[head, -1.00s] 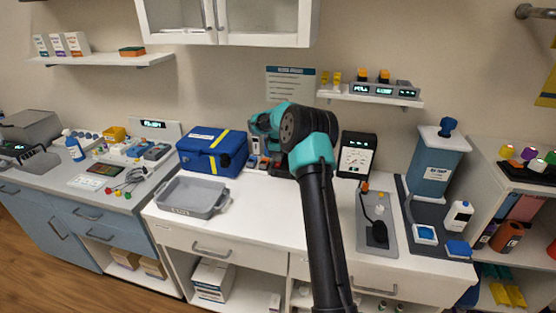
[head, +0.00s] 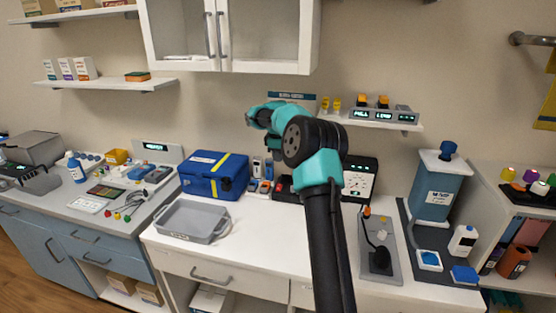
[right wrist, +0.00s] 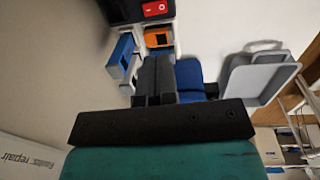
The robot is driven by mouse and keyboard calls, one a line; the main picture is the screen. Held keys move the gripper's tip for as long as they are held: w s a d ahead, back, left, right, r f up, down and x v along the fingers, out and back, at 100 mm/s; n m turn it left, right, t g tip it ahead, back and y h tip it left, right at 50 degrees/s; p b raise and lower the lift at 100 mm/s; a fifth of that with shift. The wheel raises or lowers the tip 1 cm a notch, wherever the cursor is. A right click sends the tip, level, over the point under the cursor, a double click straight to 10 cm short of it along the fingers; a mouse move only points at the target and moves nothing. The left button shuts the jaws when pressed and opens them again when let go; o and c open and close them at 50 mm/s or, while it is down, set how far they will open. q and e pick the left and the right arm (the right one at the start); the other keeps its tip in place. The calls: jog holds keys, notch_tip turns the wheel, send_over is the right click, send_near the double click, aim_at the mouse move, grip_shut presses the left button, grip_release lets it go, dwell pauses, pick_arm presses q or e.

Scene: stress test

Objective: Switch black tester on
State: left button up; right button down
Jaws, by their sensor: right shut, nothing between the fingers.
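A black device with a white dial face (head: 360,182) stands at the back of the white bench in the head view, its left side hidden behind my right arm. A black box (right wrist: 124,10) with a red rocker switch (right wrist: 157,8) is cut off by the top edge of the right wrist view. I cannot tell whether these are the same device. My right gripper (right wrist: 156,65) is shut and empty. Its fingers point toward the small orange (right wrist: 157,37) and blue (right wrist: 122,52) devices, apart from the red switch. In the head view its fingertips are hidden. My left gripper is out of view.
A blue case (head: 213,171) stands left of the small devices, with a grey tray (head: 187,218) in front. A grey plate with a black plug and cable (head: 379,258) lies to the right. A wall shelf (head: 375,121) hangs above. The bench front is mostly clear.

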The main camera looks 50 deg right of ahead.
aim_at(280, 185)
jog(key=shift+w+d, duration=0.35)
jog(key=shift+d, duration=0.25)
jog(key=f, duration=0.4)
jog(key=d+f, duration=0.1)
jog(key=f, duration=0.9)
jog(key=shift+w+d, duration=0.35)
jog(key=shift+w, duration=0.05)
